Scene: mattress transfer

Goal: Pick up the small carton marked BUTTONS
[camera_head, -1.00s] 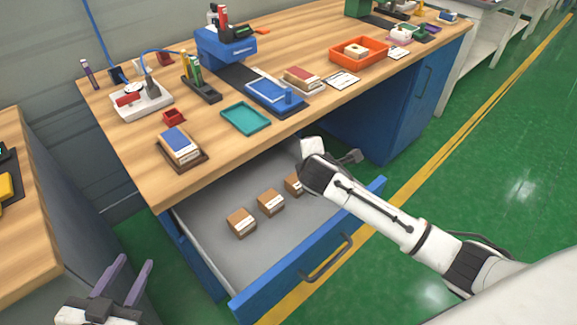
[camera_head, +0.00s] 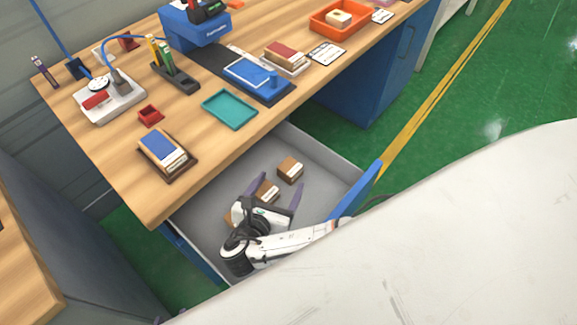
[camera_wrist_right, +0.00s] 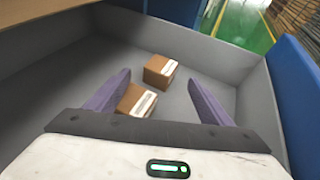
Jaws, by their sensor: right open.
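Small brown cartons with white labels lie in the open drawer; the lettering is too small to read, so I cannot tell which is marked BUTTONS. In the head view the far carton (camera_head: 290,168) is clear. A middle carton (camera_head: 268,189) is partly hidden by my right gripper (camera_head: 279,188), and a left carton (camera_head: 229,218) mostly hidden. In the right wrist view, my right gripper (camera_wrist_right: 158,80) is open above the drawer. One carton (camera_wrist_right: 133,101) shows between its purple fingers, and another (camera_wrist_right: 154,70) lies beyond. Only a sliver of my left gripper (camera_head: 157,320) shows at the bottom edge.
The grey drawer (camera_head: 328,178) has raised walls and a blue front (camera_head: 357,193). The wooden bench top (camera_head: 185,195) overhangs its back, with a book stack (camera_head: 165,151) and teal tray (camera_head: 230,109) near the edge. Free drawer floor surrounds the far carton.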

